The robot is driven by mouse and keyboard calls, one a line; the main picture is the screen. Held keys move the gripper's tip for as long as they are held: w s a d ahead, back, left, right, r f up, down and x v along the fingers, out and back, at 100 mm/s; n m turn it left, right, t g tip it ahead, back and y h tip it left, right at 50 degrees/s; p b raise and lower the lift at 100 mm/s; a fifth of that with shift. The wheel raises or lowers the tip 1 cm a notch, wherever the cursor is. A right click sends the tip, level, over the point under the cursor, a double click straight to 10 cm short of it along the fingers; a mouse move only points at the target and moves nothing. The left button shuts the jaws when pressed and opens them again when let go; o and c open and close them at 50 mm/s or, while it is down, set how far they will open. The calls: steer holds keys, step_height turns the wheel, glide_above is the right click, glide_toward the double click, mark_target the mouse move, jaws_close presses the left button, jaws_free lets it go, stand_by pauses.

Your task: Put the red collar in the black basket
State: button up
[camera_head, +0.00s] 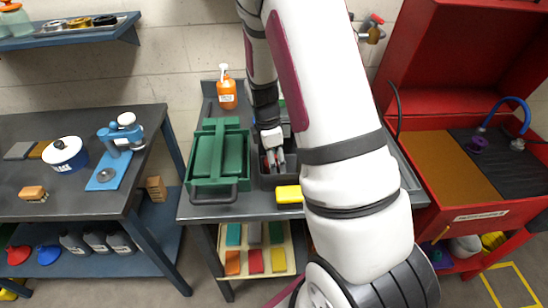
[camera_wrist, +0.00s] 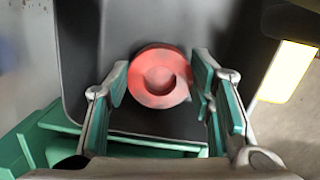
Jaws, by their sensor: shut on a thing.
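The red collar (camera_wrist: 160,77) is a round ring with a hole in its middle. In the wrist view it sits between the green-padded fingers of my gripper (camera_wrist: 163,70), which is shut on it. The black basket (camera_wrist: 85,40) shows as dark walls and floor around and beneath the collar. In the head view my gripper (camera_head: 273,158) points down into the black basket (camera_head: 268,183) on the middle bench. My arm hides part of the basket there. I cannot tell whether the collar touches the basket floor.
A green crate (camera_head: 205,183) with a handle stands close left of the basket. A yellow block (camera_head: 289,194) lies at its front right. An orange bottle (camera_head: 227,92) stands behind. A red cabinet (camera_head: 440,55) is on the right, and a blue-legged bench (camera_head: 85,195) on the left.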

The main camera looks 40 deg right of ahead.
steer(key=o, duration=1.4)
steer(key=shift+o, duration=0.2)
steer(key=s+a+r+m+t, duration=0.1)
steer(key=a+r+m, duration=0.3)
steer(key=r, duration=1.5)
steer(key=s+a+r+m+t, duration=0.2)
steer(key=s+a+r+m, duration=0.2)
steer(key=s+a, duration=0.3)
steer(key=s+a+r+m+t+y, duration=0.1)
steer(key=s+a+r+m, duration=0.4)
steer(key=s, duration=0.5)
steer(key=shift+a+r+t+b, duration=0.3)
steer(key=shift+a+r+t, duration=0.35)
steer(key=shift+a+t, duration=0.3)
steer(key=shift+w, duration=0.1)
